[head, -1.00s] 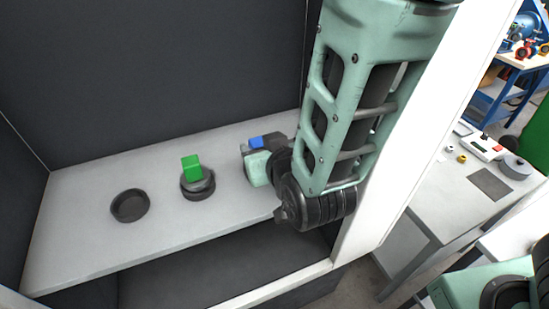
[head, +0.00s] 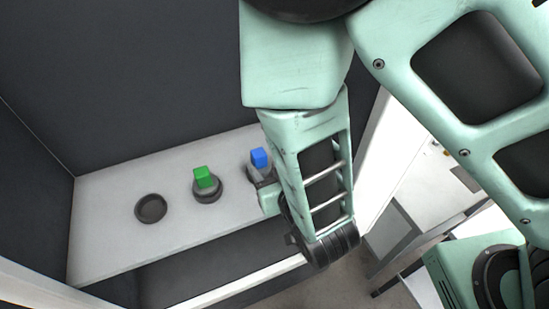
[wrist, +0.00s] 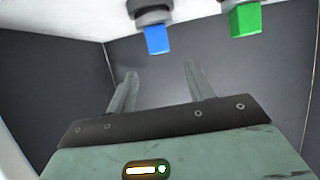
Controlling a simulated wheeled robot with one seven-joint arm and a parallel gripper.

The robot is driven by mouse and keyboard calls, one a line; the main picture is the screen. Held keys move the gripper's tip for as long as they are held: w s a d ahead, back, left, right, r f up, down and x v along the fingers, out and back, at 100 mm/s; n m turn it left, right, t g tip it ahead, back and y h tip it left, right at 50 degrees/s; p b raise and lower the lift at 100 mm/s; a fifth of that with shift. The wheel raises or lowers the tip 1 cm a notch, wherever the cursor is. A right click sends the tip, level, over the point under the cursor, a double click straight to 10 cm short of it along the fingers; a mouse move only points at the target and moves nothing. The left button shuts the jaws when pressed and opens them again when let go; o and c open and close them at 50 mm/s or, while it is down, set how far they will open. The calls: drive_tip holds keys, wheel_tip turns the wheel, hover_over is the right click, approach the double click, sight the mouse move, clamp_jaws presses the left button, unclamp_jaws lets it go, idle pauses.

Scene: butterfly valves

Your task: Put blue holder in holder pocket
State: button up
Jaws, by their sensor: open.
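The blue holder (head: 259,157) has a blue block on top of a dark round base and stands upright on the shelf. It also shows in the wrist view (wrist: 157,40), upside down at the top. My gripper (wrist: 160,72) is open and empty, its fingers pointing towards the blue block but apart from it. In the head view my gripper is beside the blue holder, on its near side, and its fingertips are hard to make out. A dark, round, empty pocket (head: 151,209) lies at the left of the shelf.
A green holder (head: 203,177) stands in a dark round seat between the empty pocket and the blue holder; its green block also shows in the wrist view (wrist: 245,20). The pale shelf (head: 105,235) has dark walls behind and at left. A white cabinet edge lies at right.

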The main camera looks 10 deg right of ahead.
drive_tip(key=shift+s+d+r+p, duration=0.1)
drive_tip(key=shift+s+r+p, duration=0.1)
drive_tip(key=shift+s+p, duration=0.25)
drive_tip(key=s+a+r+n+g, duration=0.1)
drive_tip(key=s+r+g, duration=0.4)
drive_tip(key=r+g, duration=0.3)
drive_tip(key=s+d+r+n+g+h, duration=0.3)
drive_tip(key=s+d+r+g, duration=0.2)
drive_tip(key=d, duration=0.5)
drive_tip(key=s+r, duration=0.2)
drive_tip(key=s, duration=0.1)
drive_tip(key=shift+s, duration=0.25)
